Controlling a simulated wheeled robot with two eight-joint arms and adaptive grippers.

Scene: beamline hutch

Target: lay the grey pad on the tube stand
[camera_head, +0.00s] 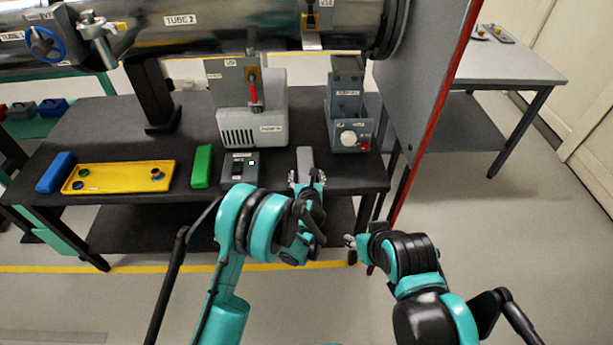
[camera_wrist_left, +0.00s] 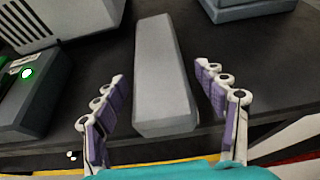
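The grey pad (camera_head: 305,160) is a long light-grey block lying flat near the front edge of the dark bench (camera_head: 190,115). My left gripper (camera_head: 307,180) is open at its near end. In the left wrist view the pad (camera_wrist_left: 163,75) runs away between the two spread fingers of the left gripper (camera_wrist_left: 165,100), with a gap on each side. A dark post (camera_head: 154,95) with a flat foot stands on the bench under the big tube; I cannot tell surely whether it is the tube stand. My right gripper (camera_head: 354,242) is in front of the bench, its opening unclear.
Left of the pad are a small dark switch box (camera_head: 239,170), a green block (camera_head: 202,167), a yellow tray (camera_head: 118,177) and a blue block (camera_head: 56,172). Behind are a grey vented box (camera_head: 250,125) and a knobbed device (camera_head: 350,135). A red-edged panel (camera_head: 425,100) stands right.

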